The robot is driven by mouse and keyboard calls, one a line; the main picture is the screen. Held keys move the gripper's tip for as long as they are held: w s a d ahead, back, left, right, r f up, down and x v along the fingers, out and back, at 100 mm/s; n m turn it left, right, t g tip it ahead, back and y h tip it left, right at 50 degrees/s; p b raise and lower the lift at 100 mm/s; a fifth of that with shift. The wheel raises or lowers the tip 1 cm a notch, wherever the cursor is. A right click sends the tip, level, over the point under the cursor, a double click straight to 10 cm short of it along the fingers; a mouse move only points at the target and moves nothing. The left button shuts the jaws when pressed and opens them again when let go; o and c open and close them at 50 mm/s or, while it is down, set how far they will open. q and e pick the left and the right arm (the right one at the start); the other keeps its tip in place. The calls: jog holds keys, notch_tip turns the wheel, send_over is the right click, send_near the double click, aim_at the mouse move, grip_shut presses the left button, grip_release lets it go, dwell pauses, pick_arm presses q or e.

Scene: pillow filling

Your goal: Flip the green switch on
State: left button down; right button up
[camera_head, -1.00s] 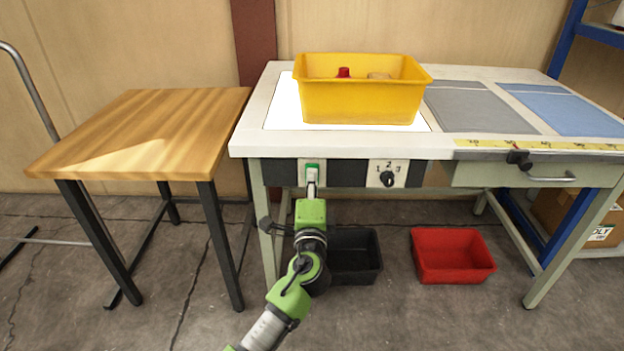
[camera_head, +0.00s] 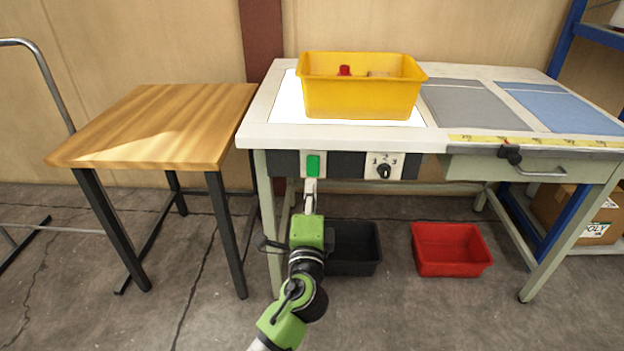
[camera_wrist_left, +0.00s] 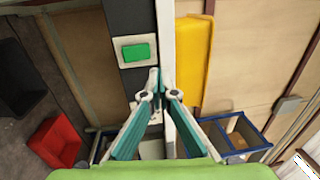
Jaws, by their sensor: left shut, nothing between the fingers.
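The green switch (camera_head: 313,165) is set in a white plate on the dark front panel of the white workbench (camera_head: 264,141). It shows as an evenly green rectangle with its whole face uncovered. In the left wrist view the switch (camera_wrist_left: 137,52) lies just beyond and left of the fingertips. My left gripper (camera_head: 311,184) points up just below the switch plate. In the left wrist view its fingers (camera_wrist_left: 158,86) come together at the tips with nothing between them. I cannot tell whether the tips touch the panel. My right gripper is out of view.
A numbered rotary knob (camera_head: 384,171) sits right of the switch. A yellow bin (camera_head: 360,98) stands on the bench above. A black bin (camera_head: 352,262) and a red bin (camera_head: 450,262) are on the floor. A wooden table (camera_head: 150,125) stands left.

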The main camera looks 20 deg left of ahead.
pick_arm(q)
jog(key=shift+s+d+r, duration=0.15)
jog(key=shift+s+d, duration=0.05)
jog(key=shift+s, duration=0.55)
jog(key=shift+s+d+r, duration=0.15)
jog(key=shift+s+d, duration=0.05)
jog(key=shift+s, duration=0.5)
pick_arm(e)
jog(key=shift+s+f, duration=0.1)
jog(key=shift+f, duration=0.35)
pick_arm(q)
jog(key=shift+f, duration=0.1)
